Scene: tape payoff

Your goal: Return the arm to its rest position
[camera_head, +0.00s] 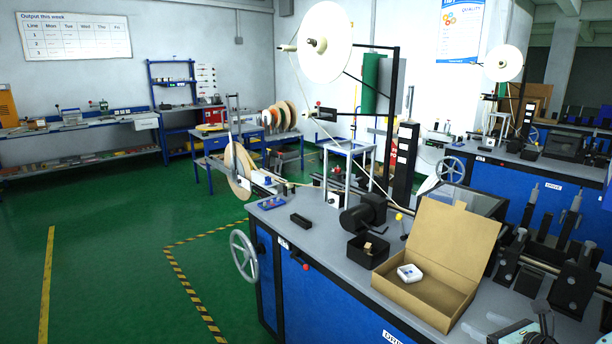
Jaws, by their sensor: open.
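I cannot make out my gripper or my arm in the head camera view. The blue machine bench (335,300) with a grey top stands in front of me at the right. An open cardboard box (455,240) sits on it with its lid raised. A small white item (409,272) lies inside the box. A small black bin (367,250) with a brown piece in it stands left of the box.
A large white reel (326,42) stands high on a post behind the bench. A handwheel (244,257) juts from the bench's left side. Black clamps (573,285) and a grey-and-black device (520,333) occupy its right end. Green floor (120,250) at left is clear.

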